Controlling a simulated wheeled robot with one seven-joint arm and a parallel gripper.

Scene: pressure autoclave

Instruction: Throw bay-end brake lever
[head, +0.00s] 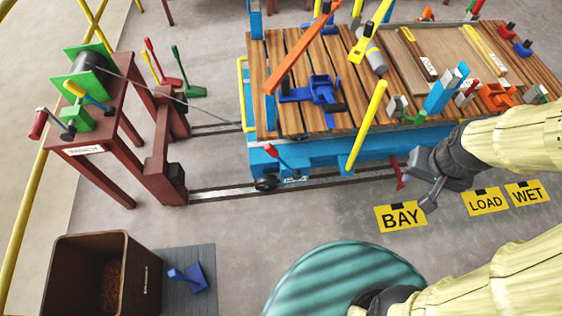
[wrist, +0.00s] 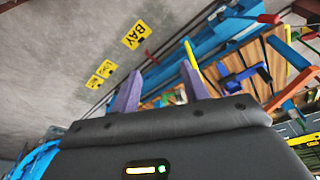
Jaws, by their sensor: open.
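My gripper (head: 433,192) is open and empty, low in front of the blue trolley (head: 335,150); its two fingers also show apart in the wrist view (wrist: 161,66). A small red lever (head: 398,174) stands just left of my gripper, above the BAY sign, with a gap between them. A second red lever (head: 278,158) is on the trolley's front left, above a wheel; it appears to be the red handle at the top of the wrist view (wrist: 269,18). I cannot tell which of the two is the bay-end brake lever.
The BAY sign (head: 401,217), LOAD sign (head: 485,202) and WET sign (head: 527,193) lie on the floor. A red winch stand (head: 90,160) with a cable is at left. A brown bin (head: 147,280) and teal round object (head: 340,275) are in front.

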